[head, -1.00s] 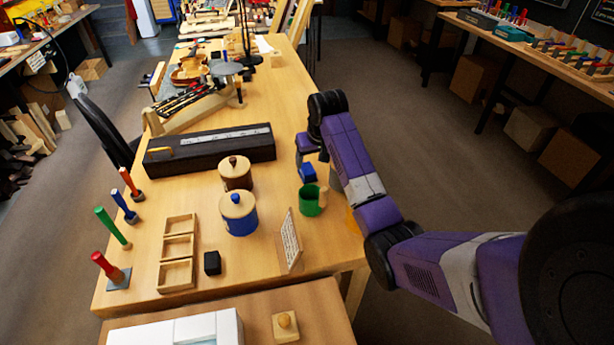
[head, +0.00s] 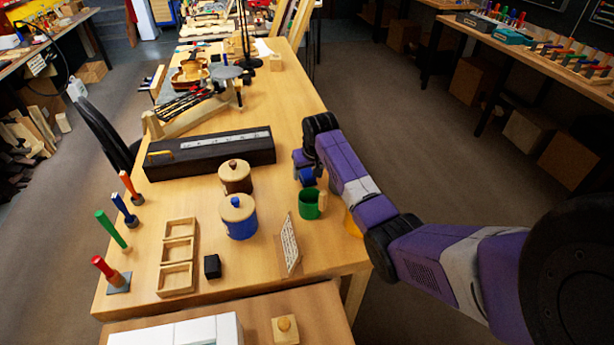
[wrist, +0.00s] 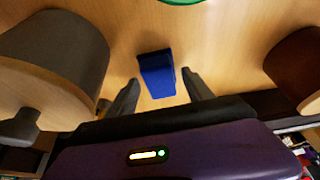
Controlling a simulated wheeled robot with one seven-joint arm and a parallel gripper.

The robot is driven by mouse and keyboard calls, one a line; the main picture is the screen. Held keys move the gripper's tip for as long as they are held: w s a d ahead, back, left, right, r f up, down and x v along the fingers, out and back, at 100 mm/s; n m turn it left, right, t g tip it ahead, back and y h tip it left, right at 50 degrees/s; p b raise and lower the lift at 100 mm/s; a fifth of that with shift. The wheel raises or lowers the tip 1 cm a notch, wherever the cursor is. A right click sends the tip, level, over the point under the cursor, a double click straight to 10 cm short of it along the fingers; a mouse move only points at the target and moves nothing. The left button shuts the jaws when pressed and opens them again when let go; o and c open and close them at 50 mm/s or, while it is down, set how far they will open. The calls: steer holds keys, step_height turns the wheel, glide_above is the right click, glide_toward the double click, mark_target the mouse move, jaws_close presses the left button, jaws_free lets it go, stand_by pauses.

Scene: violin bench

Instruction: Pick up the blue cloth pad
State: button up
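The blue cloth pad (wrist: 157,74) is a small blue block-like piece on the wooden bench in the wrist view. It shows in the head view (head: 307,175) just below the end of my arm. My gripper (wrist: 160,77) is open, with one dark finger on each side of the pad in the picture. Gaps show between the fingers and the pad, and I see no contact. In the head view, my gripper (head: 304,164) is low over the pad and partly hidden by the arm.
A green mug (head: 309,204) stands just in front of the pad. A brown lidded pot (head: 236,178) and a blue lidded pot (head: 239,223) stand left. In the wrist view, a grey pot with a wooden lid (wrist: 75,45) is close on the left. A long dark case (head: 210,155) lies behind.

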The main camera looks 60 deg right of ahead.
mark_target(308, 173)
jaws_close()
steer(key=shift+r, duration=0.1)
step_height(308, 173, up, 20)
steer(key=b, duration=0.1)
stand_by(0.5)
